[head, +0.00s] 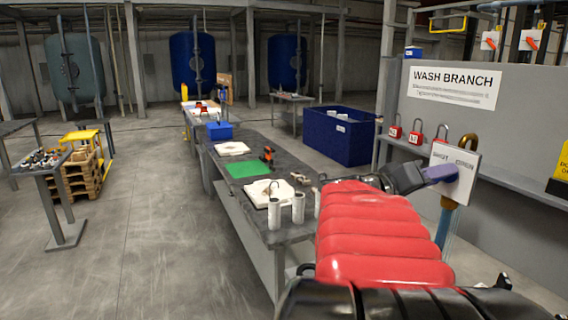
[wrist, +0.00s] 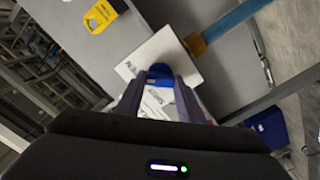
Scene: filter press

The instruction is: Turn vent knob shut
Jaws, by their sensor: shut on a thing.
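The blue vent knob (head: 441,174) sits in front of a white plate (head: 464,187) marked SHUT on the left and OPEN on the right. The plate is on a brass-coloured fitting with a blue pipe (head: 446,229) below it. My gripper (head: 424,177) reaches the knob from the left. In the wrist view the knob (wrist: 159,71) shows between the two fingertips of my gripper (wrist: 162,80), which is shut on it. The plate (wrist: 177,53) lies behind it there. The fingers hide part of the knob, and I cannot tell which mark it points to.
A grey panel with a WASH BRANCH sign (head: 453,87) stands behind the plate. A long bench (head: 262,222) with white cups and a green mat is at the left.

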